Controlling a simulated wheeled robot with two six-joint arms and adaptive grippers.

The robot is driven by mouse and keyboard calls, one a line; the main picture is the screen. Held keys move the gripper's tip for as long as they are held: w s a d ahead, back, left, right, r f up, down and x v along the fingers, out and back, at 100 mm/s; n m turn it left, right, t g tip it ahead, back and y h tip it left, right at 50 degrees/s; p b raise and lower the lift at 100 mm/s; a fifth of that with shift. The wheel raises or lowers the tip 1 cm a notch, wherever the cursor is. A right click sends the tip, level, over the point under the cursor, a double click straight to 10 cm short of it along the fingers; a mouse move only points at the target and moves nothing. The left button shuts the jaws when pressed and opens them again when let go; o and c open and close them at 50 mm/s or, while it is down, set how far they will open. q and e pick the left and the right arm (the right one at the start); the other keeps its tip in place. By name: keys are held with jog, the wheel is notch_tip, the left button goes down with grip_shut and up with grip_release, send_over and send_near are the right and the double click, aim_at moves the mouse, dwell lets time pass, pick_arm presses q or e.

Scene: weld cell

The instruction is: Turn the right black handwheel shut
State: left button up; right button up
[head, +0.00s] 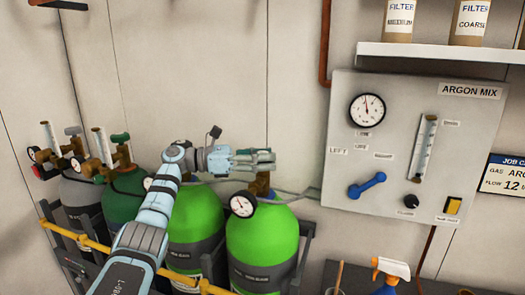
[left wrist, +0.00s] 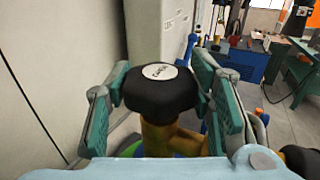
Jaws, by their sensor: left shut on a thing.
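The right black handwheel (left wrist: 162,92) shows in the left wrist view, with a pale round label on top of a brass valve (left wrist: 172,137). My left gripper (head: 262,160) is at the top of the rightmost bright green cylinder (head: 262,250) in the head view. It also shows in the left wrist view (left wrist: 162,82), shut on the handwheel with one finger on each side. In the head view the gripper hides most or all of the handwheel. A brass valve body (head: 260,184) shows below the fingers. My right gripper is not in view.
Other cylinders stand left, grey (head: 82,200), dark green (head: 124,194) and bright green (head: 196,222), behind a yellow rail (head: 75,238). A gauge (head: 242,206) sits beside the valve. The argon panel (head: 410,145) is on the wall right. A spray bottle (head: 390,272) stands lower right.

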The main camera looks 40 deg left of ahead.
pick_arm(q)
jog(key=o, duration=1.2)
notch_tip(320, 180, up, 10)
jog(key=shift+r, duration=0.1)
